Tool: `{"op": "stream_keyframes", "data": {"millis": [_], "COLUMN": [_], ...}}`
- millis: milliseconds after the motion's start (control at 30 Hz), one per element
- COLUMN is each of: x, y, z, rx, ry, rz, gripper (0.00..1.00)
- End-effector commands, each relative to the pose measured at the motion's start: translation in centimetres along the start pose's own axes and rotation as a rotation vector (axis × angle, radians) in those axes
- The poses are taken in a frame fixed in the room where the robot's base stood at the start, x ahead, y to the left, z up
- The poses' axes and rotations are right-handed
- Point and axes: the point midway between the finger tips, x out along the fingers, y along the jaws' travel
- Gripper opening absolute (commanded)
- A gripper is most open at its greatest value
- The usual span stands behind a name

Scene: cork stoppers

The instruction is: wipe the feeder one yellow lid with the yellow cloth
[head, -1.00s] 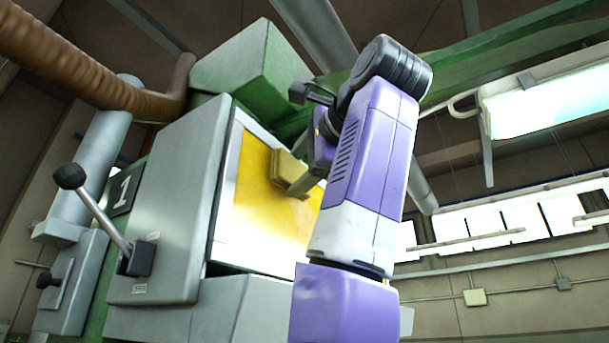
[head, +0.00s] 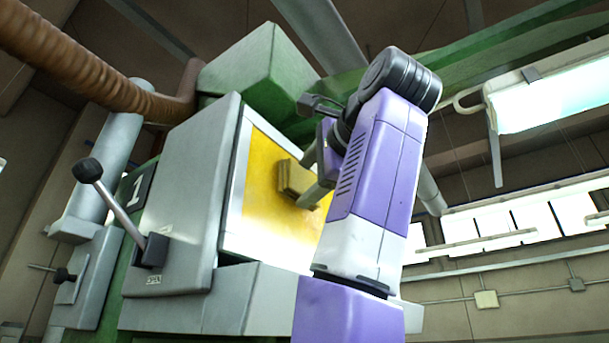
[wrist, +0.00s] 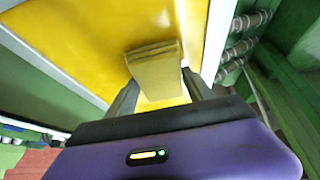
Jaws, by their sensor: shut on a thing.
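The yellow lid (head: 264,196) is a tilted panel in a pale frame on the feeder marked 1. It also fills the upper part of the wrist view (wrist: 90,35). My gripper (head: 311,191) is shut on the folded yellow cloth (head: 294,177), a dull yellow pad. In the wrist view the cloth (wrist: 154,66) sits between the two fingertips and lies over the lid. It appears to be against the lid's surface, though a small gap cannot be ruled out. My arm hides the lid's lower right part in the head view.
A grey housing (head: 185,200) with a black-knobbed lever (head: 118,205) stands left of the lid. A brown ribbed hose (head: 85,68) crosses the upper left. A green box (head: 255,68) is above the lid. Open room lies to the right, under a ceiling lamp (head: 540,99).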

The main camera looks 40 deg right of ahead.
Motion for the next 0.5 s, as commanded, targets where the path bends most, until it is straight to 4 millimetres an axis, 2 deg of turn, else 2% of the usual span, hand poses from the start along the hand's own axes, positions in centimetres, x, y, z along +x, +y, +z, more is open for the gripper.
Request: {"op": "stream_keyframes", "data": {"millis": [233,500], "x": [1.1,1.5], "y": [0.0,0.0], "z": [-1.8,-2.6], "rx": [0.001,-0.001], "ry": [0.0,0.0], "rz": [0.004,0.003], "gripper": [0.29,0.29]}}
